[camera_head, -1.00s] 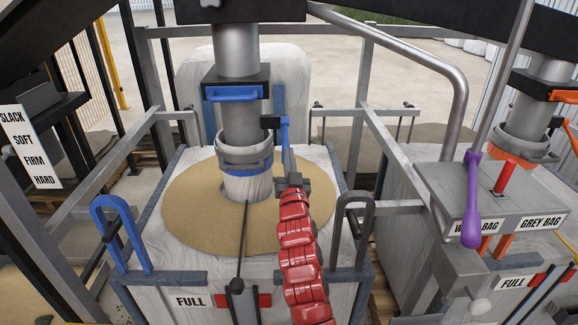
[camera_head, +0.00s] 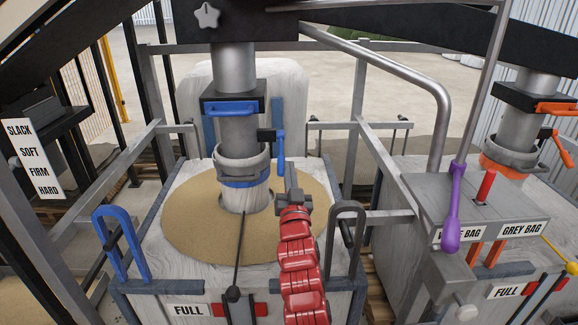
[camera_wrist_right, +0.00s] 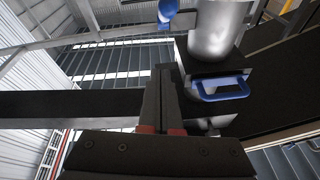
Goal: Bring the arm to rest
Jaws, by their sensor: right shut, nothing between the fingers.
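My right arm is red and reaches up from the bottom middle of the head view. Its gripper (camera_head: 289,172) is shut and empty, just right of the lower end of a blue lever (camera_head: 281,150). I cannot tell whether they touch. The lever sits on the right side of a grey filling spout (camera_head: 236,130). In the right wrist view the dark fingers (camera_wrist_right: 162,88) are together with nothing between them. A spout with a blue handle (camera_wrist_right: 221,88) is to their right. My left gripper is not in view.
A purple-handled lever (camera_head: 453,220) hangs at right by a grey box. Metal rails surround the bags.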

